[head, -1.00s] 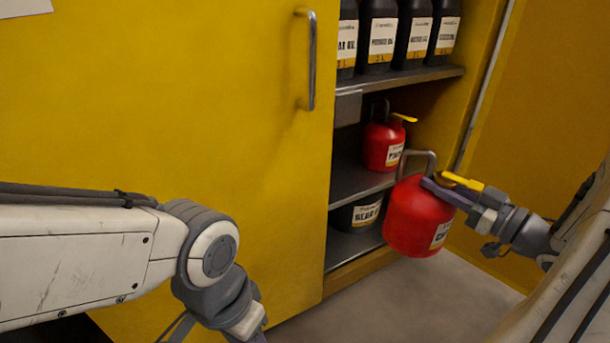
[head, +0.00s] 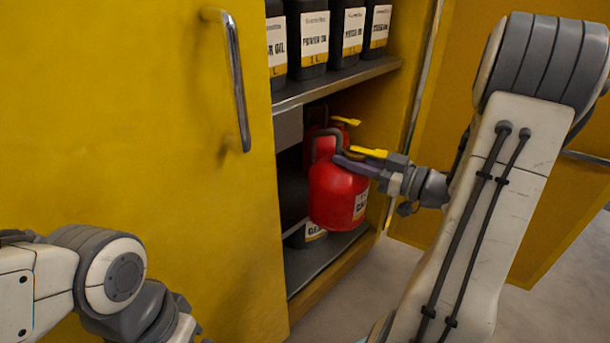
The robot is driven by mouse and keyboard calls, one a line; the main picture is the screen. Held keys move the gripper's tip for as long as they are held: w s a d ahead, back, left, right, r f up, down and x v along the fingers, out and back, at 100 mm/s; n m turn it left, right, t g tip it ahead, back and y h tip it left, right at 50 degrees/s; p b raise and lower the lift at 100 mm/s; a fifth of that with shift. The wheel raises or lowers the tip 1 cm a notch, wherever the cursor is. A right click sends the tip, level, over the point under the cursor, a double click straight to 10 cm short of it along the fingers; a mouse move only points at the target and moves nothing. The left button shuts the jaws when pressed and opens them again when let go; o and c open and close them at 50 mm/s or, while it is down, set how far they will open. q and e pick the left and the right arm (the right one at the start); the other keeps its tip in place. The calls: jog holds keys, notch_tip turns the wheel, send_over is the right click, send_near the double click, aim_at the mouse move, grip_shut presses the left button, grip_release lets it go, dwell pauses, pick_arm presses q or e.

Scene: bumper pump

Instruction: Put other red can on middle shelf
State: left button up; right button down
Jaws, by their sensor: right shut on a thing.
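My right gripper (head: 358,163) is shut on the handle of a red can (head: 335,196) with a yellow lever.
Several dark oil bottles (head: 314,45) stand on the upper shelf (head: 345,80). A dark labelled container (head: 312,233) sits on the bottom shelf (head: 325,262). The yellow left door (head: 120,120) with its metal handle (head: 237,85) borders the opening on the left.

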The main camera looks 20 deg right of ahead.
jog(key=f+b+x, duration=0.3)
jog(key=b+x, duration=0.6)
jog(key=x, duration=0.9)
jog(key=shift+b, duration=0.3)
jog(key=shift+f, duration=0.1)
jog(key=c, duration=0.8)
grip_release()
jog(key=shift+f, duration=0.2)
jog(key=shift+c, duration=0.2)
